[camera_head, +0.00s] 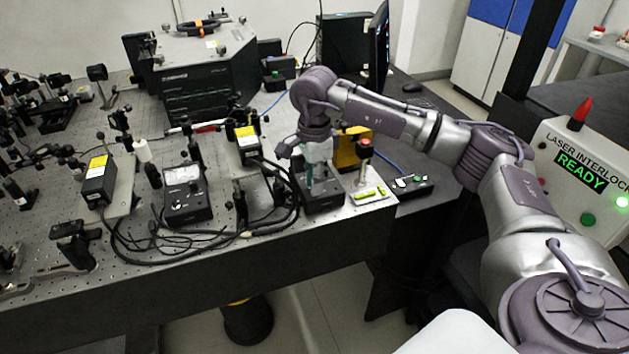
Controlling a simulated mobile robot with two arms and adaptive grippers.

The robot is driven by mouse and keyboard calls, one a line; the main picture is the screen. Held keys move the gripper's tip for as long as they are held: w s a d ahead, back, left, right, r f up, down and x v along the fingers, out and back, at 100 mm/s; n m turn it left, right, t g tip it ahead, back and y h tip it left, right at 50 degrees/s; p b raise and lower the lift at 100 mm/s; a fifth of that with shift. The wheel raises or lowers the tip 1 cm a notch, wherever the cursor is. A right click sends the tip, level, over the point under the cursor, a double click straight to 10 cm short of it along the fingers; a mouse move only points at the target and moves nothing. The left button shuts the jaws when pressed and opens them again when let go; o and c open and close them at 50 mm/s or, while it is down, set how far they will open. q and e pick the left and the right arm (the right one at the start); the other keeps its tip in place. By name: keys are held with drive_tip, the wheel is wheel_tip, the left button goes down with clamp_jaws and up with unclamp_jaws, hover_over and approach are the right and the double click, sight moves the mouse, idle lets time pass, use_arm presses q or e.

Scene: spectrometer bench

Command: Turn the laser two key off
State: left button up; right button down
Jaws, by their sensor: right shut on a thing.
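My right gripper (313,185) reaches down from above onto a small black control box (325,203) near the front edge of the optical bench. Its fingers are shut at the top of this box, where the laser two key appears to be. The key itself is hidden by the fingers, so its angle cannot be told. A similar black box with a white meter (186,203) stands further left on the bench. My left gripper is not in view.
Black cables (215,235) loop left of the control box. A red-topped post (365,150) and a yellow-marked plate (370,194) stand close on its right. A switch panel (410,185) lies beyond. The interlock box (590,145) at right reads READY.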

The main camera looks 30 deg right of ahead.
drive_tip(key=shift+w+r, duration=0.1)
drive_tip(key=shift+r, duration=0.05)
drive_tip(key=c, duration=1)
unclamp_jaws()
wheel_tip(320, 180, up, 12)
